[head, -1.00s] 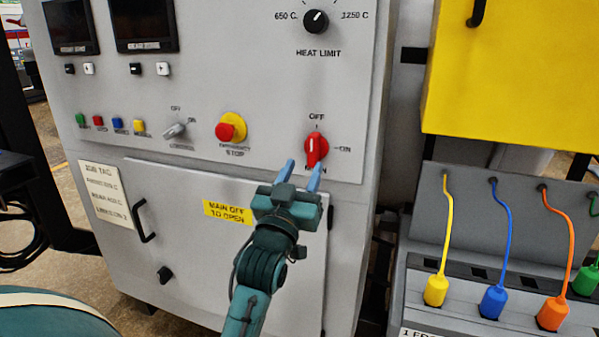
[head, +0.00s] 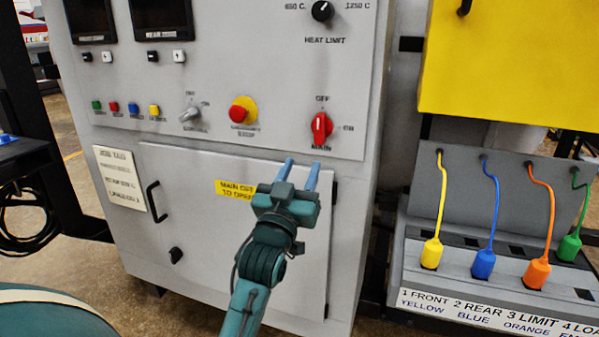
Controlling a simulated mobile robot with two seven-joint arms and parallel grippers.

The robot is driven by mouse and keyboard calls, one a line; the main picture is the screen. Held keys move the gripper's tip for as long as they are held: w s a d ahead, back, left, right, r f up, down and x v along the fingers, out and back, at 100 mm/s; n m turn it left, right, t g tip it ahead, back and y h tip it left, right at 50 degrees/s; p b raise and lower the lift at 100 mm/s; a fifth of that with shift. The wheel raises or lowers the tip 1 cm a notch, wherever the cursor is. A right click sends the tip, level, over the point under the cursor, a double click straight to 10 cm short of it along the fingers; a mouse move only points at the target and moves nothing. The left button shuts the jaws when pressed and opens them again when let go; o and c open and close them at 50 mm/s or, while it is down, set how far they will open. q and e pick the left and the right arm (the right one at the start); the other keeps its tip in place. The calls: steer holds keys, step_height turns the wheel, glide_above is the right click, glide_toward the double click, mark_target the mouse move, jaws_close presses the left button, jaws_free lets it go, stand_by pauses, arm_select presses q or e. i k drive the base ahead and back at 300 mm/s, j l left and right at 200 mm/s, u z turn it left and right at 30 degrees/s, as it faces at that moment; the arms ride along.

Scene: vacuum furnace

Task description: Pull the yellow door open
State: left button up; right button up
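The yellow door (head: 520,70) is at the upper right, closed as far as I can see, and its top and right side run out of view. Its black handle (head: 464,7) shows at the top edge. My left gripper (head: 299,174) is open and empty, with two blue fingers apart. It is in front of the grey cabinet, below the red main switch (head: 320,128) and well to the left of and below the yellow door. My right gripper is not in view.
The grey furnace cabinet (head: 215,240) has a lower door with a black handle (head: 155,200). An emergency stop (head: 243,110) sits above it. Below the yellow door is a sloped panel with yellow (head: 432,253), blue (head: 484,264), orange (head: 536,272) and green (head: 569,247) plugs on cables.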

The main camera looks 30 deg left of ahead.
mark_target(534, 62)
steer(key=k+l, duration=0.15)
steer(key=k, duration=0.35)
steer(key=k+l, duration=0.2)
steer(key=k, duration=0.25)
